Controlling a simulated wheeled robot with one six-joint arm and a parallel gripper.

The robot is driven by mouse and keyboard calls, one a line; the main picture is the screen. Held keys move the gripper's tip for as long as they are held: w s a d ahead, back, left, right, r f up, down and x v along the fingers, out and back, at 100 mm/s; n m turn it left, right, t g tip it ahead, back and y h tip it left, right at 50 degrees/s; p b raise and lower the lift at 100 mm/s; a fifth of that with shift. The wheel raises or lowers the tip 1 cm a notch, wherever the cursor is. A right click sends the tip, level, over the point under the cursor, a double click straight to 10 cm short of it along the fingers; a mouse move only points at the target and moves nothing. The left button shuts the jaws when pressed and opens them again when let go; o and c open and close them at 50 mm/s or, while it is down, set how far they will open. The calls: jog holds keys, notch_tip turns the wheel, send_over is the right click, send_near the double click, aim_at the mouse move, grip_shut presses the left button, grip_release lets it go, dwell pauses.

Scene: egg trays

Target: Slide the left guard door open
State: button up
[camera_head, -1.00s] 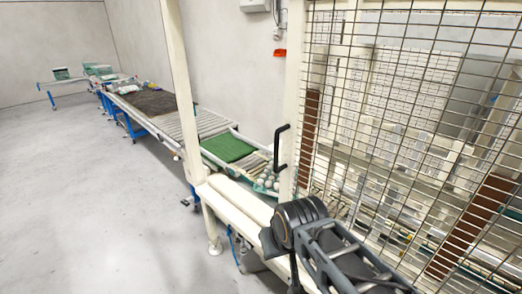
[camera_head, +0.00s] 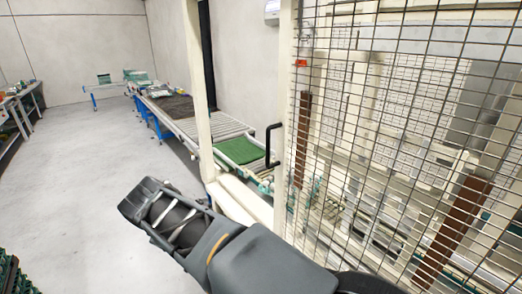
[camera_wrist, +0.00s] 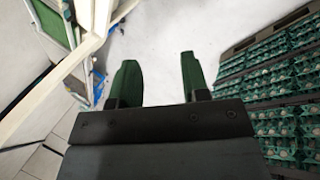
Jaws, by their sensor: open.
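The left guard door is a cream frame with wire mesh (camera_head: 385,120) on the right of the head view. Its black D-shaped handle (camera_head: 268,146) stands on the frame's left edge, and no gripper touches it. My arm reaches from the lower right to the left, below and in front of the handle. In the wrist view my gripper (camera_wrist: 158,80) shows two dark green fingers, apart and empty, over pale floor. The fingertips do not show clearly in the head view. The handle is not seen in the wrist view.
A conveyor with a green mat (camera_head: 240,150) runs away behind a cream post (camera_head: 197,90). Stacked green egg trays (camera_wrist: 285,110) stand on the right of the wrist view. A workbench (camera_head: 22,105) is at the far left. The grey floor (camera_head: 85,185) between is open.

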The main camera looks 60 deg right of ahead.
jog(key=w+d+r+n+g+h+b, duration=0.1)
jog(key=d+r+n+g+h+b, duration=0.15)
jog(key=d, duration=0.45)
jog(key=w+d+r+n+g+h+b, duration=0.1)
jog(key=w+d+n+g+h, duration=0.2)
jog(key=d, duration=0.4)
notch_tip(320, 180, up, 7)
jog(key=n+g+h, duration=0.2)
jog(key=g+h, duration=0.3)
jog(key=g, duration=0.1)
send_over(273, 164)
jog(key=a, duration=0.1)
jog(key=shift+w+f, duration=0.15)
jog(key=shift+w, duration=0.15)
jog(key=shift+s+d, duration=0.25)
jog(key=shift+d, duration=0.25)
grip_shut()
